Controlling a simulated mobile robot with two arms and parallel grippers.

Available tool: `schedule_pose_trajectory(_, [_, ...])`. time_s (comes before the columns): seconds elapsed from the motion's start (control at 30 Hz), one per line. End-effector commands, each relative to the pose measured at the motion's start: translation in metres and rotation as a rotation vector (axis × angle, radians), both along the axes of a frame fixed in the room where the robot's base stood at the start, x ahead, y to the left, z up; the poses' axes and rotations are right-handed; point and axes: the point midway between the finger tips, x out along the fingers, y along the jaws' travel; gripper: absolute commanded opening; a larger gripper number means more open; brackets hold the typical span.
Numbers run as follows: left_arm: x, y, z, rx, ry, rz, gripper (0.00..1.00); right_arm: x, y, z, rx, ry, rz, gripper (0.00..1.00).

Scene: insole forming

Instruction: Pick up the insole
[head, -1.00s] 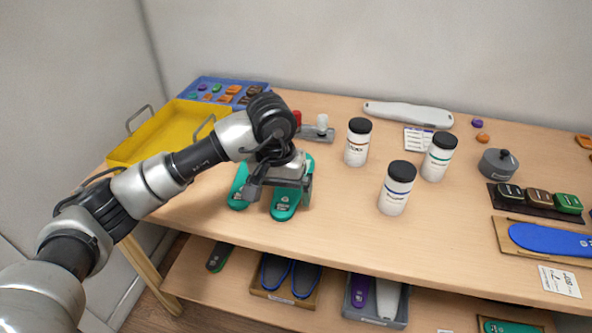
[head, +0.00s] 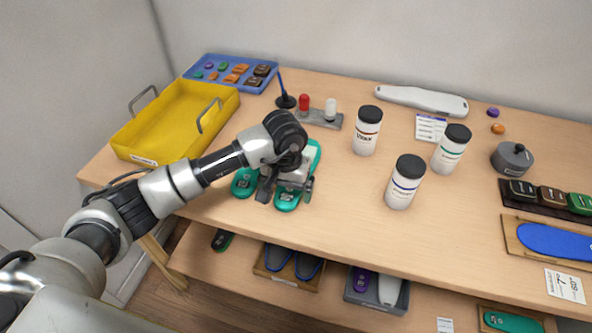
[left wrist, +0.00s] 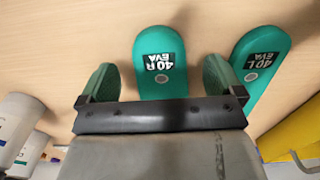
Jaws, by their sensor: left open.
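Two green insoles lie side by side on the table. The one marked 40 R (left wrist: 160,62) also shows in the head view (head: 287,201), partly hidden under my gripper. The one marked 40 L (left wrist: 262,52) is beside it, to the left in the head view (head: 243,183). My left gripper (head: 283,190) is open over the 40 R insole. In the left wrist view its fingers (left wrist: 161,82) stand on both sides of that insole, with space on each side. The right finger overlaps the edge of the 40 L insole in the picture.
A yellow tray (head: 146,150) stands at the left, with a blue tray (head: 217,62) of small parts behind it. White bottles (head: 404,184) with black lids stand to the right. The table between gripper and bottles is clear. A shelf below holds boxes (head: 372,303).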

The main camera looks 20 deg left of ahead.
Motion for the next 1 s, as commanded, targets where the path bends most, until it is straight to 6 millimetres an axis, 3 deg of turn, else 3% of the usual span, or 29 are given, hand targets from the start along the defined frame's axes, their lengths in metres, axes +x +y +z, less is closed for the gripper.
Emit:
schedule_pose_trajectory(0.13, [-0.0004,-0.0005,-0.0133,-0.001,0.000,0.000,0.96,0.0042,0.0004,0.0039,0.001,-0.007,0.000,0.94])
schedule_pose_trajectory(0.37, [-0.0001,-0.0002,-0.0152,0.000,-0.002,-0.001,0.96,0.0030,0.0004,0.0031,0.001,-0.006,0.000,0.94])
schedule_pose_trajectory(0.73, [-0.0002,-0.0001,-0.0150,0.000,-0.001,0.000,0.41,-0.0018,0.0010,0.0028,0.002,0.002,0.000,0.94])
schedule_pose_trajectory(1.0, [-0.0001,-0.0001,-0.0146,0.000,-0.001,0.000,0.41,-0.0021,0.0028,0.0027,0.003,0.003,0.000,0.94])
